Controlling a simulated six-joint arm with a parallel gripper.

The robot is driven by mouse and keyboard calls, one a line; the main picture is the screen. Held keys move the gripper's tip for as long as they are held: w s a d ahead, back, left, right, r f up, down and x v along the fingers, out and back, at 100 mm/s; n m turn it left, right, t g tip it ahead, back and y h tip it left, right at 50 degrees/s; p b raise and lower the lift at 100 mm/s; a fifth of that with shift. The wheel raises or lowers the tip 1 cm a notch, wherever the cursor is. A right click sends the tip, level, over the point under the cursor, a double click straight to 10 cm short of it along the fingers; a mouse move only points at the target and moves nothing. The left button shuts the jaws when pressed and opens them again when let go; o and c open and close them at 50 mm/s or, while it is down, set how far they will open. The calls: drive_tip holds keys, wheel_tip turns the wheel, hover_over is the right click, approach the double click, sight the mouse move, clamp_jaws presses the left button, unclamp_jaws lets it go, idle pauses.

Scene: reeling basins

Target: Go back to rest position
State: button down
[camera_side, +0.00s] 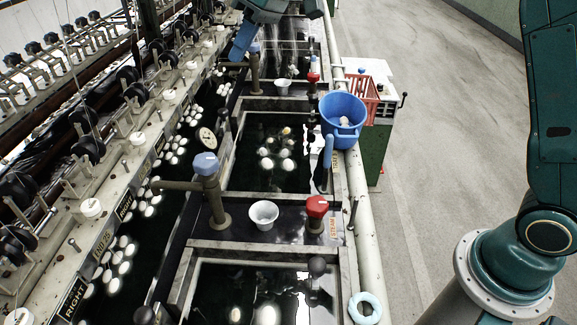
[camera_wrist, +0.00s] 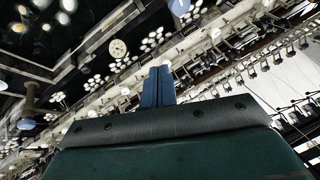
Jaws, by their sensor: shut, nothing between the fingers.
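My gripper (camera_wrist: 158,88) shows in the wrist view with its two blue fingers together and nothing between them. In the side view its blue fingers (camera_side: 243,38) are at the top, above the far end of the basins and close to a blue-capped tap. The fingertips are apart from the basin with cocoons (camera_side: 262,165). My arm stands at the right of the side view, and its middle reach is out of frame.
A blue bucket (camera_side: 343,113) with something white inside hangs at the basin's right edge. A red basket (camera_side: 363,92) sits behind it. A blue-capped tap (camera_side: 206,163), white cup (camera_side: 264,214) and red valve (camera_side: 317,206) stand between basins. The floor at right is clear.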

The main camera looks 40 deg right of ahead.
drive_tip(key=s+d+r+m+t+h, duration=0.1)
drive_tip(key=s+d+r+m, duration=0.15)
drive_tip(key=s+d, duration=0.4)
drive_tip(key=s+d+f+m+h, duration=0.1)
drive_tip(key=s+d+f, duration=0.1)
drive_tip(key=s, duration=0.7)
drive_tip(key=s+d+f+m+t+h, duration=0.1)
drive_tip(key=s+d+f+h, duration=0.1)
drive_tip(key=s+d, duration=0.3)
drive_tip(key=s+d+f+m+h, duration=0.1)
drive_tip(key=s+d+f, duration=0.2)
drive_tip(key=s, duration=0.9)
drive_tip(key=shift+s+d+f+t, duration=0.15)
drive_tip(key=shift+s+f+t, duration=0.15)
drive_tip(key=shift+f, duration=0.1)
